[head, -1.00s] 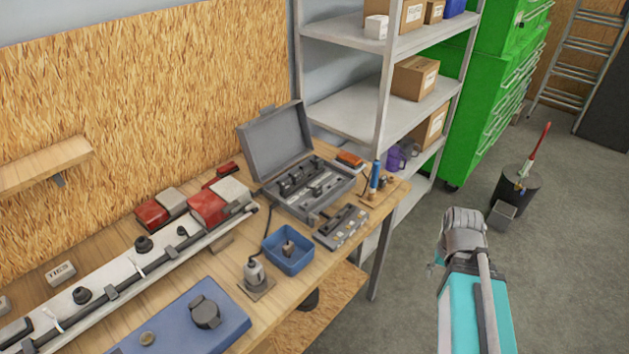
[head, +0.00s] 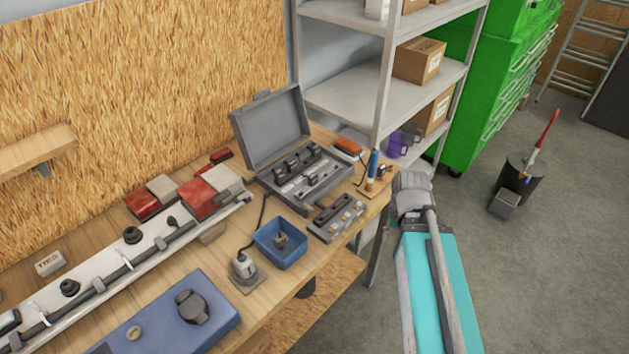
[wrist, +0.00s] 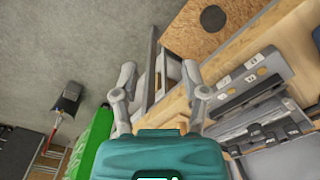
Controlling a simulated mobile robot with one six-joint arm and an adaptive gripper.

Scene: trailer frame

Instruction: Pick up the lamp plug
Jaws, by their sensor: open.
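A small grey plug-like piece with a dark cord (head: 243,266) stands on a little square plate on the workbench (head: 225,325). Another small dark piece (head: 281,241) sits in the blue tray (head: 293,258) beside it. I cannot tell for sure which of these is the lamp plug. My gripper (wrist: 159,72) is open, with nothing between its fingers in the wrist view. It is off the bench's right end, to the right of both pieces; its fingers are hard to make out in the head view.
An open grey case (head: 275,135) stands at the back of the bench, with a grey socket block (head: 337,218) in front. A blue-handled tool (head: 373,166) stands at the right end. Metal shelves (head: 410,80) rise behind. Open floor (head: 560,270) lies to the right.

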